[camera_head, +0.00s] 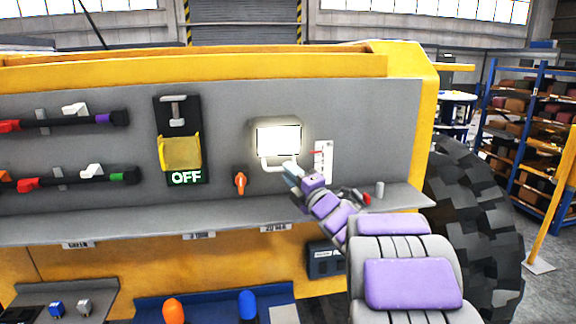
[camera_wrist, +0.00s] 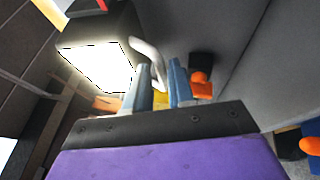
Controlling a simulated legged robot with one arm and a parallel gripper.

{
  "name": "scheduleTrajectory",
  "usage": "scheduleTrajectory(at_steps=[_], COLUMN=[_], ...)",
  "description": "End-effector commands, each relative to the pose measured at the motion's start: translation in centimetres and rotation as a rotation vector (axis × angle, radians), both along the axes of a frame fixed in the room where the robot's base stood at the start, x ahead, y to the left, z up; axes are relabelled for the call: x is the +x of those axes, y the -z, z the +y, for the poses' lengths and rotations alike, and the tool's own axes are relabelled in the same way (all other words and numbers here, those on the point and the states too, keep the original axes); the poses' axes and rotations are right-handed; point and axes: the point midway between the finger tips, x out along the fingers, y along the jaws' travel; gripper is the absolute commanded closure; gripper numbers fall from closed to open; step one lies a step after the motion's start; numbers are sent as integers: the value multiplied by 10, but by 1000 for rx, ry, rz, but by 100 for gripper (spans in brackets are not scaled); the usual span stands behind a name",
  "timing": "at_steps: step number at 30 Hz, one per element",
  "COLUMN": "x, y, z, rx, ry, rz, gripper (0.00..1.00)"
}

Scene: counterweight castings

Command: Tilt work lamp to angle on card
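The work lamp (camera_head: 278,138) is lit and mounted on the grey panel, with a pale handle bar (camera_head: 270,165) along its lower edge. In the wrist view the lamp (camera_wrist: 98,66) glows at upper left, and its white handle (camera_wrist: 147,55) reaches down toward the fingers. My gripper (camera_head: 290,170) is at the lower right of the lamp, by the handle. In the wrist view my gripper (camera_wrist: 160,80) has its two blue-grey fingers apart, with the handle's end appearing in the gap. Contact cannot be told. A white scale plate (camera_head: 326,162) with a red pointer is right of the lamp; its markings are unreadable.
An orange knob (camera_head: 240,182) is left of my gripper and also shows in the wrist view (camera_wrist: 201,84). A yellow switch cover (camera_head: 180,152) above an OFF sign is further left. A grey ledge (camera_head: 150,228) runs below, with a small grey post (camera_head: 380,189) at right.

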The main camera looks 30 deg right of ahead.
Motion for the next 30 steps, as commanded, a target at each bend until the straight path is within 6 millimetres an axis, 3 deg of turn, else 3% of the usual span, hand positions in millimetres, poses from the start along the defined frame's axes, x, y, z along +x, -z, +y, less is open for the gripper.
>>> scheduleTrajectory(at_steps=[6, 19, 27, 30], x=[23, 27, 26, 26], y=[-7, -7, -10, -11], z=[4, -11, -4, -3], rx=[-1, 9, 4, 3], ry=[-4, 1, 0, -1], rz=[-3, -5, -9, -10], gripper=[77, 74, 100, 100])
